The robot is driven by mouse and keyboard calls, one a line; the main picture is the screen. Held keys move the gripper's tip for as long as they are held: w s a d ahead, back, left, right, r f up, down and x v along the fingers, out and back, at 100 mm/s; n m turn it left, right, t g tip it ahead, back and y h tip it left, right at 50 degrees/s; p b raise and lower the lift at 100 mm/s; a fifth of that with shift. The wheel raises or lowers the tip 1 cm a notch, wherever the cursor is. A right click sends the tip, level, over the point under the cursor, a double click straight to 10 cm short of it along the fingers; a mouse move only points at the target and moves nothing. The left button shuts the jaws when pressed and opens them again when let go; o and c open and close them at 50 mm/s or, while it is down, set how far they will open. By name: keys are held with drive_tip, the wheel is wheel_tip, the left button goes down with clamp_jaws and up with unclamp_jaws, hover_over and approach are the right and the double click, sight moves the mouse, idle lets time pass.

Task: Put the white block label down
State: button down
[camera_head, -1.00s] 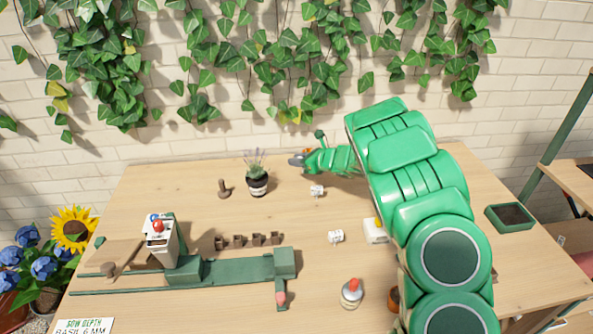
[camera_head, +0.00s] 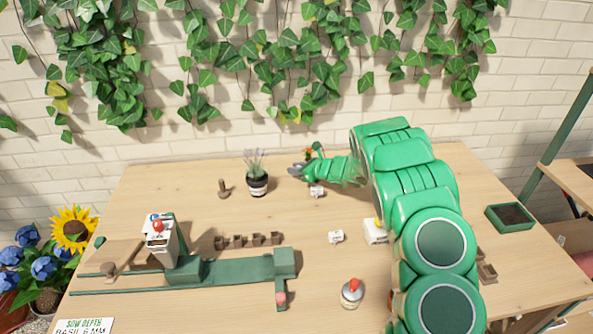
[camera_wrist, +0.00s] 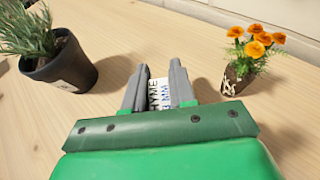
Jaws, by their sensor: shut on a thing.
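A white block label (camera_wrist: 160,93) with dark and blue lettering sits between the two grey fingers of my gripper (camera_wrist: 159,88) in the wrist view. My gripper is shut on it. In the head view my gripper (camera_head: 297,169) is low over the back middle of the table, right of the potted lavender; the held label cannot be made out there. Whether the label touches the table is not clear. Two other white blocks stand on the table, one (camera_head: 317,191) just in front of my gripper and one (camera_head: 336,236) nearer the front.
The lavender pot (camera_head: 257,186) stands left of my gripper, and orange marigolds (camera_wrist: 238,80) in a small pot stand on its other side. A wooden peg-like tool (camera_head: 223,188) is farther left. Bare tabletop (camera_head: 190,185) lies to the left. The brick wall is close behind.

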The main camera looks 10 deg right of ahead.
sight(317, 193)
drive_tip(key=shift+f, duration=0.3)
drive_tip(key=c, duration=0.9)
unclamp_jaws()
drive_tip(key=shift+f, duration=0.1)
drive_tip(key=shift+c, duration=0.2)
drive_tip(key=shift+s+d+r, duration=0.3)
drive_tip(key=shift+d+r, duration=0.05)
drive_tip(key=shift+r, duration=0.05)
drive_tip(key=v, duration=1.1)
drive_tip(key=shift+f, duration=0.15)
